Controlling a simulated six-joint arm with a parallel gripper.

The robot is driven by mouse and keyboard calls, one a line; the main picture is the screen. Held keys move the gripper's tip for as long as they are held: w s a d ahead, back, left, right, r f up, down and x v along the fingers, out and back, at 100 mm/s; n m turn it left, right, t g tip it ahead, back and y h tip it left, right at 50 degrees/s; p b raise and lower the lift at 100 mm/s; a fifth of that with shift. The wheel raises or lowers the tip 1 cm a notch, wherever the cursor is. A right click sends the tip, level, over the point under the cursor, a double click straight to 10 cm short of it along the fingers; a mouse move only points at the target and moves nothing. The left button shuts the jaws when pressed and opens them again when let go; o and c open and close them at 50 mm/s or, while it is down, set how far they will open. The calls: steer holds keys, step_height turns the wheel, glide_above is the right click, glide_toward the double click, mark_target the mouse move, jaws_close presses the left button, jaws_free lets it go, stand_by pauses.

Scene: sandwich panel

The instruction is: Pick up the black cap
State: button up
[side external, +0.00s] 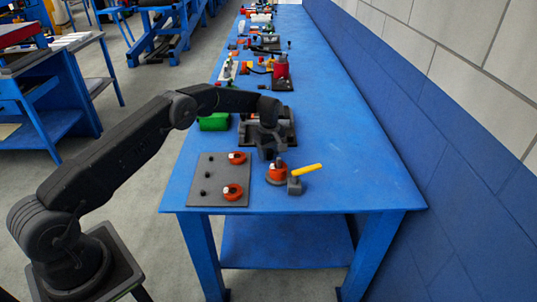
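I cannot tell for sure which thing is the black cap. Several small black pieces (206,174) stand in a column on the left of a dark grey panel (218,198) near the table's front left. The panel also carries two orange-red round parts (232,192), on its right side. My gripper (270,156) points down to the right of the panel, just above or behind another orange-red round part (277,177). A small dark piece (279,163) shows at the top of that part, close to my fingertips. The fingers are too small and dark to tell whether they are open or hold anything.
A hammer-like tool with a yellow handle (305,170) lies right of the orange-red part. A dark fixture (286,133) and a green block (213,122) are behind. Various tools line the table's far end. The blue table (350,160) is clear on the right, up to the wall.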

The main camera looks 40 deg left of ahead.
steer(key=c, duration=0.6)
